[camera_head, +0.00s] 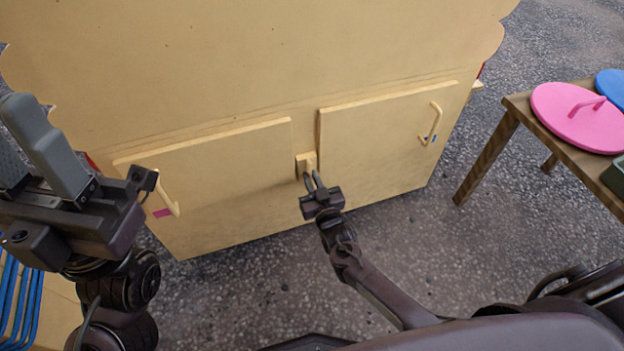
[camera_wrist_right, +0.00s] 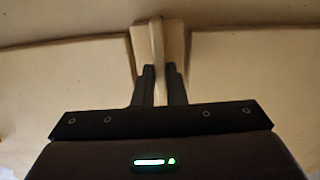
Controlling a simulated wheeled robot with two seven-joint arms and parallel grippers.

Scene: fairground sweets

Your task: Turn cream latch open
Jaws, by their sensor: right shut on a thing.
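The cream latch (camera_head: 307,163) sits between the two cream doors of a cream cabinet. My right gripper (camera_head: 312,182) is at the latch, with its fingers pointing at it. In the right wrist view the latch (camera_wrist_right: 157,50) is a narrow upright bar on a small plate, and the right gripper's fingers (camera_wrist_right: 160,85) are shut on it, one on each side. The left door (camera_head: 215,180) and right door (camera_head: 385,140) look closed. My left gripper (camera_head: 40,150) is at the left edge, away from the cabinet front; its jaw gap is not clear.
The left door has a cream handle (camera_head: 166,193) and a pink mark; the right door has a handle (camera_head: 432,124) and a blue mark. A wooden table (camera_head: 510,108) with a pink lid (camera_head: 580,117) and blue lid (camera_head: 612,88) stands right. Grey ground (camera_head: 480,240) is clear.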

